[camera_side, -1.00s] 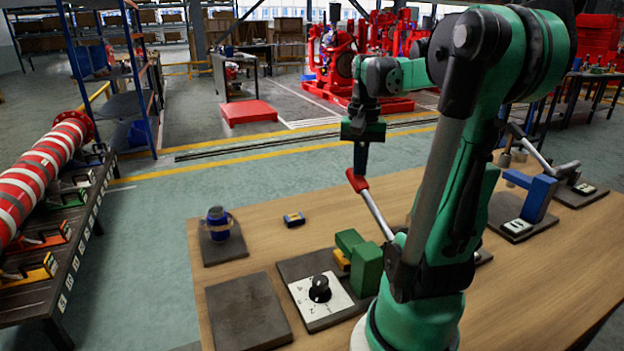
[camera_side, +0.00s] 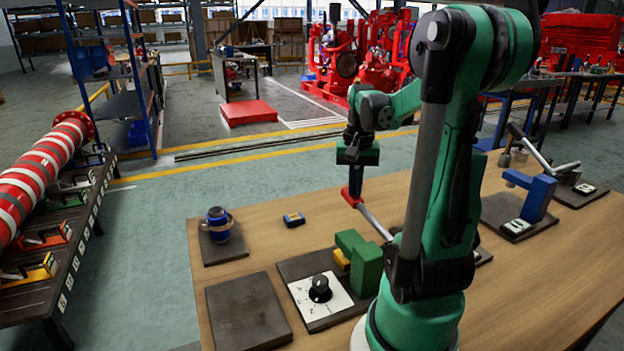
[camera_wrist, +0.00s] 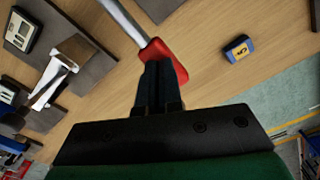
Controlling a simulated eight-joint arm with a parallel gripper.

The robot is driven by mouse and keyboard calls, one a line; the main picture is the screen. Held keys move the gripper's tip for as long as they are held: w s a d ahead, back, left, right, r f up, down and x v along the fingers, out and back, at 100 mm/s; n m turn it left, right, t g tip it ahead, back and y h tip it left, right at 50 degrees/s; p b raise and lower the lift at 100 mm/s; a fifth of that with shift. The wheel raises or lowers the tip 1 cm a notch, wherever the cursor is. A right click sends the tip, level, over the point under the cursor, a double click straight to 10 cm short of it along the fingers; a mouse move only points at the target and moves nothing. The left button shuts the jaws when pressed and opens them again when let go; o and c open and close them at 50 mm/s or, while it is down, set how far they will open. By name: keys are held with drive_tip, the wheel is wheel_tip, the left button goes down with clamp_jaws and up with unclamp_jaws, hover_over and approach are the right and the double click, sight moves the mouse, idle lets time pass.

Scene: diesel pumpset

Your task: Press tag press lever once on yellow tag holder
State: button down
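The green tag press (camera_side: 367,270) stands on a dark plate on the wooden table. A yellow holder (camera_side: 341,259) sits at its front, partly under the green head. The press lever is a silver bar (camera_side: 376,224) with a red handle (camera_side: 352,197); the handle also shows in the wrist view (camera_wrist: 161,54). My gripper (camera_side: 355,186) points down at the red handle, its fingertips touching or nearly touching it from above. In the wrist view the two dark fingers (camera_wrist: 160,72) are together and cover part of the handle.
A small blue and yellow block (camera_side: 293,219) lies on the table left of the lever. A blue cup-like part (camera_side: 218,222) stands on a dark plate. A white dial plate (camera_side: 321,296) sits before the press. A blue press (camera_side: 537,196) stands at right.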

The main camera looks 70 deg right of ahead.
drive_tip(key=shift+f, duration=0.2)
wheel_tip(320, 180, up, 13)
drive_tip(key=s+a, duration=0.1)
idle(0.7)
idle(0.4)
drive_tip(key=w+a+f+n+t, duration=0.2)
drive_tip(key=w+a+f+n, duration=0.1)
drive_tip(key=a, duration=0.4)
drive_tip(key=w+a+f+n+t, duration=0.2)
drive_tip(key=w+a+f+n, duration=0.2)
drive_tip(key=a+n, duration=0.3)
drive_tip(key=w+a+f+n+t, duration=0.3)
drive_tip(key=w+a+n, duration=0.2)
drive_tip(key=a, duration=0.4)
drive_tip(key=shift+w+a+f, duration=0.2)
drive_tip(key=shift+w+a, duration=0.05)
drive_tip(key=shift+w, duration=0.3)
drive_tip(key=c, duration=1.5)
unclamp_jaws()
